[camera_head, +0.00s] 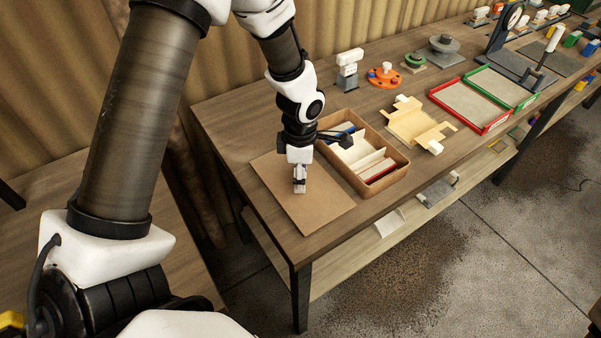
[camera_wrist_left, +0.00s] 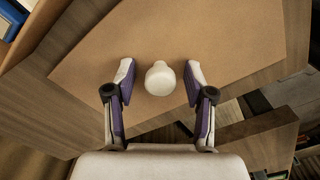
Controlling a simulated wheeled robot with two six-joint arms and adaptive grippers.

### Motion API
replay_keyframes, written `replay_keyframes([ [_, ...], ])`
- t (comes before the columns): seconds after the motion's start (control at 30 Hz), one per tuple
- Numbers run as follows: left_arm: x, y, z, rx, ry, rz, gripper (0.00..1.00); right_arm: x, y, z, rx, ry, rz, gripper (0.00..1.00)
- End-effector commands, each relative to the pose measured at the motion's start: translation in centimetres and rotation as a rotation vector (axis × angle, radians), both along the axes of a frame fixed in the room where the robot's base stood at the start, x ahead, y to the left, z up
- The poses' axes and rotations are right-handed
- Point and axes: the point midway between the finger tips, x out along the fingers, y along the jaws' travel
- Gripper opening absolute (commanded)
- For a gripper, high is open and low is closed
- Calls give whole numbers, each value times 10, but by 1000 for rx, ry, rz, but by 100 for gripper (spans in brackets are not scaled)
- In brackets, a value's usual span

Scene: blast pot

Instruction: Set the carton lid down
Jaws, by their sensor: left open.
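The carton lid (camera_head: 319,210) is a flat brown board lying on the wooden table near its left end; it also fills much of the wrist view (camera_wrist_left: 215,45). A pale round knob (camera_wrist_left: 159,82) stands on it. My left gripper (camera_head: 299,187) is over the lid, pointing down. In the wrist view its two fingers (camera_wrist_left: 160,72) are apart, one on each side of the knob, with gaps showing. The open carton (camera_head: 398,158) stands just right of the lid, holding upright cards or folders. My right gripper is not in view.
A folded tan carton piece (camera_head: 410,122), red tray (camera_head: 455,118) and green tray (camera_head: 507,92) lie farther right. An orange disc (camera_head: 384,76) and a white-topped block (camera_head: 349,68) stand at the back. The table's front edge is close to the lid.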

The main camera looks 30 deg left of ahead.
Motion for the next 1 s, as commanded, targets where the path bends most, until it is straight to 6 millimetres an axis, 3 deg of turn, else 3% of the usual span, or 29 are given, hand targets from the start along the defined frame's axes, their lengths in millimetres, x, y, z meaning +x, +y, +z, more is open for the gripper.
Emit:
replay_keyframes([
  [0.17, 2, 0, 33, 0, -7, 0, 54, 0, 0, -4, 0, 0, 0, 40],
  [0.4, 2, 0, 95, 0, -8, 1, 54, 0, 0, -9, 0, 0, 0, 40],
  [0.5, 1, 0, 111, 1, -4, 0, 54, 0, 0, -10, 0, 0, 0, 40],
  [0.63, 1, 0, 120, 0, -2, 0, 54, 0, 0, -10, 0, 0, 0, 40],
  [1.0, 1, 0, 120, 1, -1, 0, 54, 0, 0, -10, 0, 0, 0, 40],
])
